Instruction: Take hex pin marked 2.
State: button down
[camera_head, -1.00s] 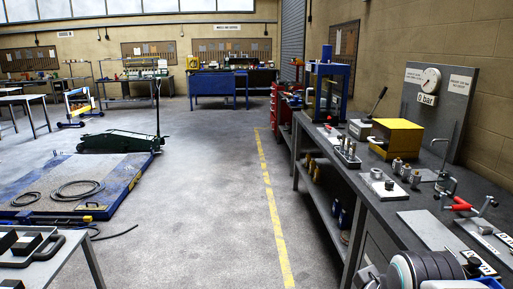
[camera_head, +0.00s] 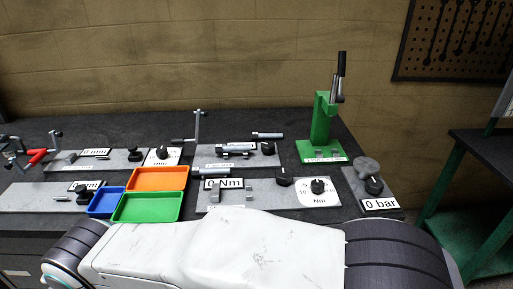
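I cannot make out a hex pin marked 2; no such mark is readable at this size. A small metal pin-like piece (camera_head: 62,199) lies at the grey plate on the left of the bench. A metal cylinder (camera_head: 268,135) lies at the back middle, and another (camera_head: 211,172) lies nearer; I cannot tell whether any of them is a hex pin. My white arm link with dark joints fills the bottom of the view and hides part of the bench front. My gripper is not in view.
Orange (camera_head: 158,179), green (camera_head: 148,207) and blue (camera_head: 106,202) trays stand together left of centre. A green press (camera_head: 320,125) stands at the back right. Plates with dials and black knobs cover much of the dark bench. A green-framed table (camera_head: 470,205) stands at the right.

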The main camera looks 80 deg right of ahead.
aim_at(220, 149)
jog(key=z, duration=2.25)
jog(key=i+u, duration=0.25)
jog(key=i, duration=0.2)
